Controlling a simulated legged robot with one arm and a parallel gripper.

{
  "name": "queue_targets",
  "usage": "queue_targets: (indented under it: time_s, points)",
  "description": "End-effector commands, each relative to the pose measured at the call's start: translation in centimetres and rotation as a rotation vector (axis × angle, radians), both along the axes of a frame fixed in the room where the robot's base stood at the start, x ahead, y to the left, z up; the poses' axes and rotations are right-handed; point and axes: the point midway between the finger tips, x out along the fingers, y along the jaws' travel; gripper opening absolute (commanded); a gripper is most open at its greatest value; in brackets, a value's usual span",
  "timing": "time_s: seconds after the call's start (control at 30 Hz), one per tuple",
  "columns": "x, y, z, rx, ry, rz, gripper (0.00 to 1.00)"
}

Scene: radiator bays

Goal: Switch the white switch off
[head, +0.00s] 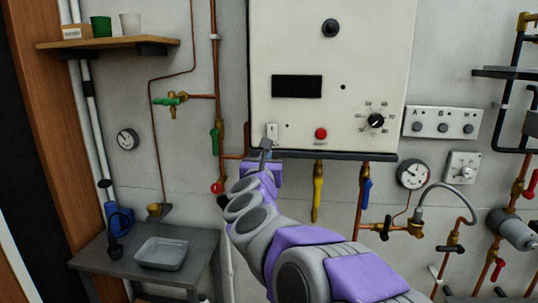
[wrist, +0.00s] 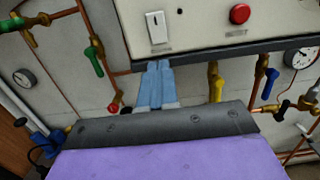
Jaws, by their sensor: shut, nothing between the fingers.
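The white switch (head: 271,131) is a small upright rocker at the lower left of the cream boiler panel (head: 360,75). In the wrist view the switch (wrist: 156,27) shows at the top, with a dark slot near its upper part; I cannot tell its on or off position. My gripper (head: 265,145) is shut and empty, with its tips just below the switch. In the wrist view the blue-grey fingers (wrist: 158,66) are together, their tips near the panel's dark lower edge, apart from the switch in the picture.
A red button (head: 321,134) and a black dial (head: 376,121) sit right of the switch. Below the panel are a yellow valve handle (head: 318,192) and a blue one (head: 366,190). A green valve handle (head: 214,142) is at the left. A grey bench (head: 90,250) stands lower left.

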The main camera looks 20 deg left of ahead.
Motion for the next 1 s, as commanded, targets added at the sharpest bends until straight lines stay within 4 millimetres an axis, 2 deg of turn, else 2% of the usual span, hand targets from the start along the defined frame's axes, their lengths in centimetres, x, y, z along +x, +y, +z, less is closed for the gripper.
queue_targets:
  time_s: [0.1, 0.3, 0.87, 1.0]
  points:
    - [-1.4, -0.1, -0.3, -0.004, 0.003, 0.003, 0.00]
    - [-2.4, -0.6, -0.2, 0.001, 0.001, 0.002, 0.00]
    - [-2.5, -0.6, -0.3, -0.009, 0.001, 0.005, 0.00]
    - [-2.9, -1.2, -0.3, -0.145, -0.012, 0.059, 0.00]
